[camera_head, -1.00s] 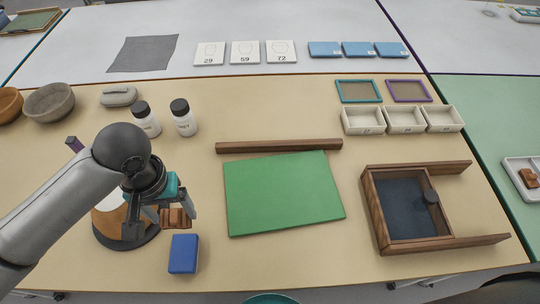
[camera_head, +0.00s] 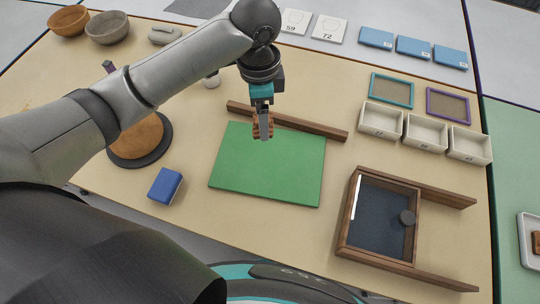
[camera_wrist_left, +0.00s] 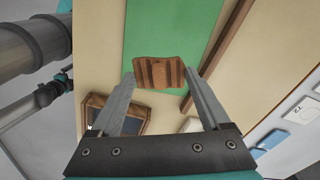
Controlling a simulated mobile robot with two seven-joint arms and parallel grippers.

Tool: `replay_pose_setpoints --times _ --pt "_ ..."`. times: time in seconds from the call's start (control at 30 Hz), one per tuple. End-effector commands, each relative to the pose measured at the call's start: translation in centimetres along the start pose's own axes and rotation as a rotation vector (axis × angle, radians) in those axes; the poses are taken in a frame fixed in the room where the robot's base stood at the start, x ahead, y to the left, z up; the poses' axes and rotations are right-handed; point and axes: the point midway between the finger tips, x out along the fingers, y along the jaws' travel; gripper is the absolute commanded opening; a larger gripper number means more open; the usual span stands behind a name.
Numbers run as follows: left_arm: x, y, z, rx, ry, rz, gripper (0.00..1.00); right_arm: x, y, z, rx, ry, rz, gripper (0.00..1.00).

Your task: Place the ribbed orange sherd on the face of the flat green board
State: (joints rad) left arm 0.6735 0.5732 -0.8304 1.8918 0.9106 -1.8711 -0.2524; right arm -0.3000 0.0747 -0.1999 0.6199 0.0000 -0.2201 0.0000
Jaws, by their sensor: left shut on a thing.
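The ribbed orange sherd (camera_head: 270,122) is between the fingers of my left gripper (camera_head: 263,134), largely hidden behind a finger in the head view. In the left wrist view, the sherd (camera_wrist_left: 158,72) shows its dark ribs, and the left gripper (camera_wrist_left: 160,76) is shut on its sides. The flat green board (camera_head: 265,170) lies on the tan table. The sherd appears held above the far part of the board, with green behind it in the wrist view; the exact gap cannot be told. My right gripper is not in view.
A dark wooden bar (camera_head: 310,126) lies along the board's far edge. A blue block (camera_head: 165,185) is left of the board, near a round stand with an orange piece (camera_head: 138,140). A wooden tray (camera_head: 385,222) stands to the right. The board's face looks clear.

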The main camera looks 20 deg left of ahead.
Motion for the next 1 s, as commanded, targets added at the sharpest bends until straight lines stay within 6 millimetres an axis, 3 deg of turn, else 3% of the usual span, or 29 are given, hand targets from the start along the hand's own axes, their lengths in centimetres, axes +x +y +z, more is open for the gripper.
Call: replay_pose_setpoints --times 0.2,0.37,0.47,0.8,1.0 --pt "-1.7 -1.0 -1.3 0.245 0.007 0.003 0.24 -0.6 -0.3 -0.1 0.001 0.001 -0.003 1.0" --pt "-1.3 -1.2 -1.5 0.31 0.009 0.005 0.24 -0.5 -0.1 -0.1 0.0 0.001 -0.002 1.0" --pt "0.7 -1.1 -1.4 0.314 0.007 0.008 0.24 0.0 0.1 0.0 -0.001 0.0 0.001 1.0" --pt "9.9 -1.1 -1.2 0.313 0.007 0.007 0.24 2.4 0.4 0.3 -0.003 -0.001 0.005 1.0" --pt "13.2 -1.2 -1.3 0.314 0.009 0.004 0.24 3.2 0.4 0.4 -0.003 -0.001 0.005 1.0"
